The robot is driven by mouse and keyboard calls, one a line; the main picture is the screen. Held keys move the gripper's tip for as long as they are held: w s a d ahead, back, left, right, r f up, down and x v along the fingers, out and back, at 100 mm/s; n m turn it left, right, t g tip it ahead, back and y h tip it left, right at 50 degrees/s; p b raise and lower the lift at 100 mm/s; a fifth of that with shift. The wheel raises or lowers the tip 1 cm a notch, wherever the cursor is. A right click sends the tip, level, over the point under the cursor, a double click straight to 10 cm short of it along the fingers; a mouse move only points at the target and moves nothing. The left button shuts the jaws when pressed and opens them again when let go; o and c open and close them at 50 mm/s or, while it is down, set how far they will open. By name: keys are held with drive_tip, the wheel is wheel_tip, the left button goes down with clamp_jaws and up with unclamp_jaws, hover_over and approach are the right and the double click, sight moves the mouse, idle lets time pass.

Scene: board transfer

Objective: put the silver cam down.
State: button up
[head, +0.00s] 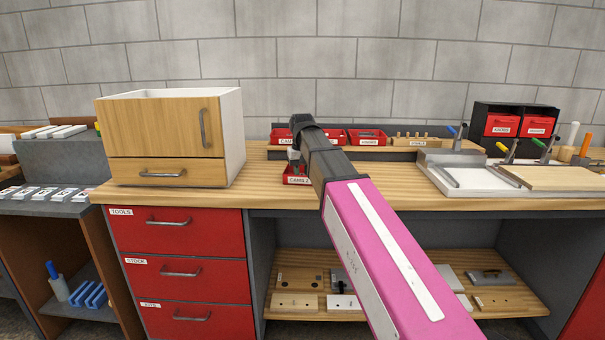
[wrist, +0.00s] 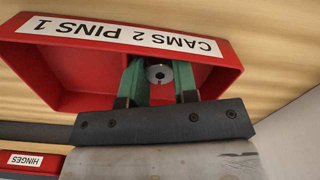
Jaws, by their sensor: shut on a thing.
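My gripper (wrist: 158,82) shows in the wrist view, its two green fingers shut on the small round silver cam (wrist: 158,73). The cam has a dark hole in its middle. Gripper and cam are over the open red tray (wrist: 85,85) labelled "CAMS 2 PINS 1", near its labelled wall. I cannot tell whether the cam touches the tray floor. In the head view the same tray (head: 295,180) stands on the wooden bench, partly hidden behind my arm. The cam cannot be made out there.
A wooden cabinet (head: 165,128) stands left of the tray on the bench (head: 265,190). A hinges bin (wrist: 28,162) shows in the wrist view. A pale board (head: 560,177) and clamps are on the right.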

drive_tip(key=shift+s+f, duration=0.1)
drive_tip(key=shift+f, duration=0.25)
